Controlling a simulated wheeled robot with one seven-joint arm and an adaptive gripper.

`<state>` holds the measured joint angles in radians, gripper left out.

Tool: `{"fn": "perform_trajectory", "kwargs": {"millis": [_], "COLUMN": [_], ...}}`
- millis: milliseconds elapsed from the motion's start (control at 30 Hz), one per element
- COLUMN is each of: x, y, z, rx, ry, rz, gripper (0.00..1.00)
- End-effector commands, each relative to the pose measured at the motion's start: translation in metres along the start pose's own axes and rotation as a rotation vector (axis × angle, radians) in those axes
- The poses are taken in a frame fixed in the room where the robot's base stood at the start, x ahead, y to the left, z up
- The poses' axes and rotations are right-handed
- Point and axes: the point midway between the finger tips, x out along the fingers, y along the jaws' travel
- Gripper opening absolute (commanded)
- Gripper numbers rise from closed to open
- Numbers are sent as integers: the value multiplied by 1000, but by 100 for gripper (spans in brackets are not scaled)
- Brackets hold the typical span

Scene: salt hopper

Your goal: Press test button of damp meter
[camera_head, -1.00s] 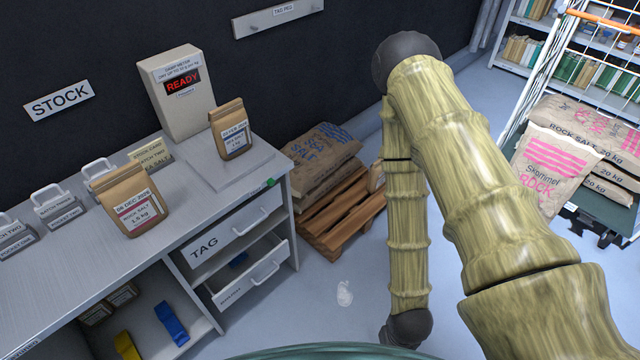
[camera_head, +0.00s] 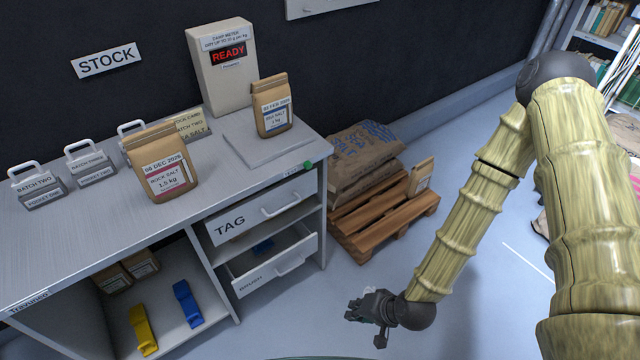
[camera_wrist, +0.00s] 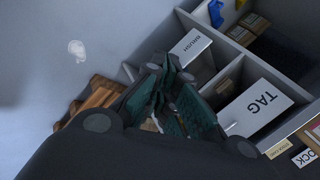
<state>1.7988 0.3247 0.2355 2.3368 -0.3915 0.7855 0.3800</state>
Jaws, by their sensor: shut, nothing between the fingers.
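The damp meter (camera_head: 222,70) is a pale box standing at the back of the bench, its red display reading READY. Its flat plate (camera_head: 240,148) lies in front and bears a brown paper bag (camera_head: 271,110) of salt. A small green button (camera_head: 308,165) sits at the bench's front right corner, near the plate. My gripper (camera_head: 357,313) is low over the floor, right of the drawers and well below and apart from the button. In the wrist view my gripper (camera_wrist: 157,92) has its dark fingers together and empty, with the TAG drawer beyond.
A rock salt bag (camera_head: 158,165) and several handled blocks stand on the bench (camera_head: 100,235). The lower drawer (camera_head: 275,270) is partly open. A pallet (camera_head: 385,222) with sacks and a small bag stands right of the bench. Floor between is clear.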

Motion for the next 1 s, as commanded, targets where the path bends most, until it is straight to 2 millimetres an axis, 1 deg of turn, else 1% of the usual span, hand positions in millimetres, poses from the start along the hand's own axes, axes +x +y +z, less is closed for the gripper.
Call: {"fn": "perform_trajectory", "kwargs": {"millis": [33,100,167,233,367,500,600,700,833,900,1000], "x": [21,33,41,46,48,37,22,5,-13,-20,-26], "y": [-6,-25,-40,-57,-86,-111,-123,-132,-138,-140,-142], "z": [-16,-36,-56,-80,-126,-177,-209,-235,-257,-264,-269], "rx": [35,78,114,153,217,270,296,311,318,320,320], "ry": [33,68,99,134,194,253,287,313,332,338,341], "rz": [-66,-156,-235,-327,-498,-683,-804,-903,-990,-1017,-1036], "gripper": [0,0,0,0,0,0,0,0,0,0,0]}}
